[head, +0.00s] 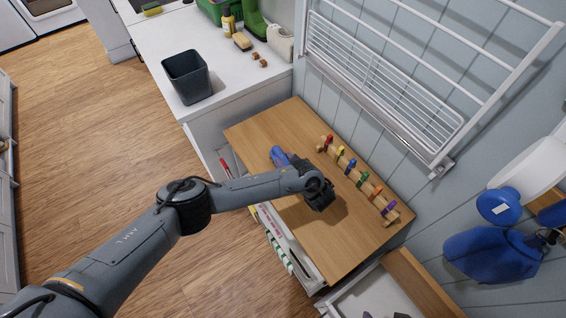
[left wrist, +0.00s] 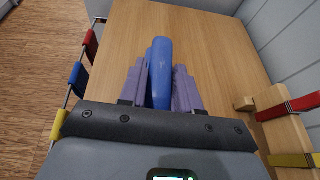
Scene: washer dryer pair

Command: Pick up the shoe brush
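A blue, rounded, elongated object (left wrist: 160,70) lies over the wooden tabletop in the left wrist view, and its end (head: 277,154) also shows in the head view. It could be a handle; I cannot tell whether it belongs to the shoe brush. My left gripper (left wrist: 161,78) is low over the tabletop, its two purple-grey fingers flush along both sides of the blue object. The gripper (head: 291,162) is partly hidden by its wrist in the head view. My right gripper is out of view.
A wooden rack with coloured clips (head: 358,177) stands on the tabletop (head: 335,240) by the wall. A dark bin (head: 187,77) and yellow bottle (head: 228,22) stand on the counter. A white drying rack (head: 385,85) hangs on the wall. An open drawer (head: 375,294) is at the bottom.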

